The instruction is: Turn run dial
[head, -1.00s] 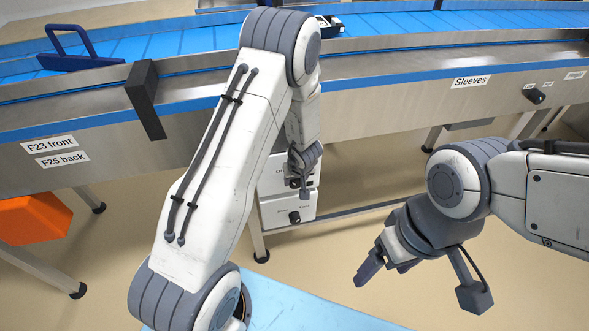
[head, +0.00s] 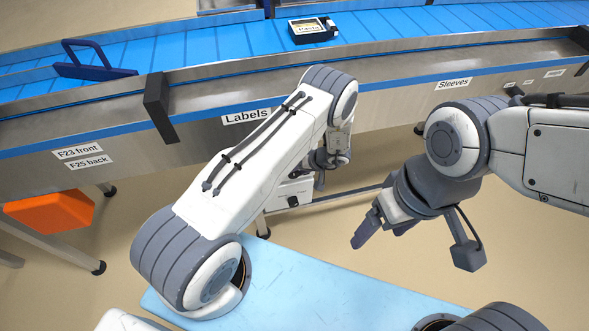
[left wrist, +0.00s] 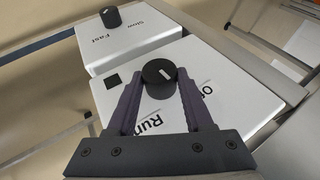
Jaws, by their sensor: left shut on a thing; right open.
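The run dial (left wrist: 158,82) is a round black knob with a white mark on top. It sits on a white box face (left wrist: 205,65) with "Run" printed below it and a partly hidden "Of..." label to its right. My left gripper (left wrist: 158,92) is shut on the dial, one dark finger on each side of it. In the head view my left gripper (head: 326,160) is at the white control boxes under the conveyor, and the run dial is hidden there. My right gripper (head: 380,228) is open and empty, over the floor to the right.
A second black knob (left wrist: 110,16), marked Slow and Fast, is on the neighbouring white box; it also shows in the head view (head: 293,201). The conveyor frame (head: 400,105) runs above. A small dark tray (head: 313,29) is on the blue belt. An orange crate (head: 50,211) stands at left.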

